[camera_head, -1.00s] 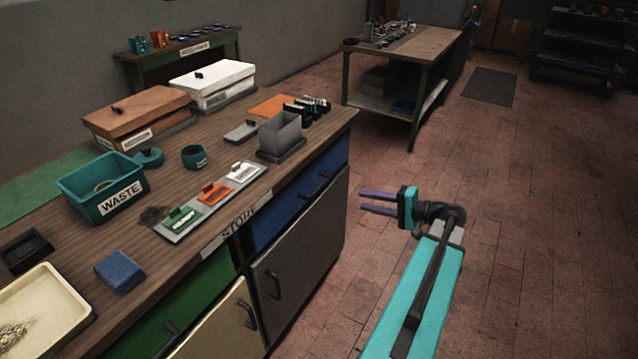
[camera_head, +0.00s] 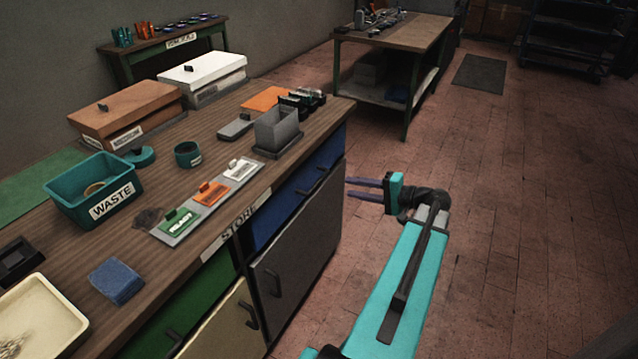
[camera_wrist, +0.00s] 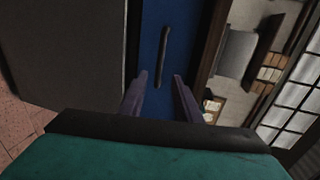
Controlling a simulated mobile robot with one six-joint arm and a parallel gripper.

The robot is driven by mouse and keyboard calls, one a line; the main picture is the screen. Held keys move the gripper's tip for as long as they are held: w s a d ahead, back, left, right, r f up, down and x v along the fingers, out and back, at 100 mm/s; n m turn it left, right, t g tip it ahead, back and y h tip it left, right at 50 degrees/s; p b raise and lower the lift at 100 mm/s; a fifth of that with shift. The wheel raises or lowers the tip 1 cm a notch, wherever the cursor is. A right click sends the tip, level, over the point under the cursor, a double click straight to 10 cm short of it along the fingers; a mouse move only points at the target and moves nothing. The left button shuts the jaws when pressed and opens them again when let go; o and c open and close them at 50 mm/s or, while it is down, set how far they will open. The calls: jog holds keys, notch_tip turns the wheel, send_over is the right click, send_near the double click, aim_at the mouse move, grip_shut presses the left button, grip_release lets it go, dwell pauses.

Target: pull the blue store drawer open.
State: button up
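The blue store drawer (camera_head: 282,212) is in the bench front, under the worktop edge with the STORE label. It looks shut. Its dark bar handle (camera_head: 313,187) stands out near the drawer's right part. In the wrist view the blue front (camera_wrist: 180,55) lies straight ahead, with the handle (camera_wrist: 163,58) running nearly upright. My gripper (camera_head: 347,188) is to the right of the drawer and points at it. Its two purple fingers are apart, also in the wrist view (camera_wrist: 158,78), with nothing between them. The handle lies beyond the fingertips, roughly in line with the gap; I see no contact.
Below the drawer is a grey cabinet door (camera_head: 298,262) with its own handle. A green drawer (camera_head: 190,310) is to the left. A grey bin (camera_head: 277,130) stands on the worktop above. The brick floor (camera_head: 520,220) to the right is clear.

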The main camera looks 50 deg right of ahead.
aim_at(320, 180)
jog(key=p+x, duration=0.1)
jog(key=x, duration=1.2)
jog(key=shift+f+p, duration=0.1)
jog(key=shift+p, duration=0.25)
